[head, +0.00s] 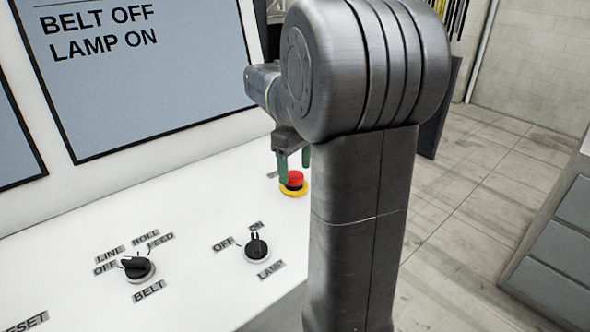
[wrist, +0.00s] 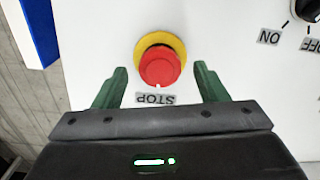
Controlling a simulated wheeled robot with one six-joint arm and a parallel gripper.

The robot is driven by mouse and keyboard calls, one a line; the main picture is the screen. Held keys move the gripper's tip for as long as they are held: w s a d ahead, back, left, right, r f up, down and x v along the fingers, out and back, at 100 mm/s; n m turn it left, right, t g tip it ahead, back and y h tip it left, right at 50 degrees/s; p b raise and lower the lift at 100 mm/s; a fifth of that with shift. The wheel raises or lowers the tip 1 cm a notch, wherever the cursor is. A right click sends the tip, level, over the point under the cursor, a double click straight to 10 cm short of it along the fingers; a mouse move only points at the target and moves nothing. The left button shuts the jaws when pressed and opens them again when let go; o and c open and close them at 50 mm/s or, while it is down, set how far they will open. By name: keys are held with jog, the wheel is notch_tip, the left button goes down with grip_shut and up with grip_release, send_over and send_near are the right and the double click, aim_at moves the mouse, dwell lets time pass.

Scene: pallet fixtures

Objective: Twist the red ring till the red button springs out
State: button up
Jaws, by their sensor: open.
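The red button (head: 294,179) sits on a yellow base on the white panel, partly beside my gripper in the head view. In the wrist view the red button (wrist: 161,68) is round, with a red ring around its cap and a small white mark at its lower edge. The yellow base (wrist: 142,47) shows behind it. My gripper (wrist: 160,85) is open, its green fingers on either side of the button with a gap to each. In the head view my gripper (head: 294,166) is over the button. Whether the button is pressed in cannot be told.
The white panel (head: 190,210) also carries a BELT knob (head: 138,268) and a LAMP knob (head: 256,248). A STOP label (wrist: 156,98) lies beside the button. A screen (head: 150,60) reads BELT OFF, LAMP ON. Grey drawers (head: 560,250) stand at right across open floor.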

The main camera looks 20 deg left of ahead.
jog(key=shift+f, duration=0.7)
jog(key=c, duration=1)
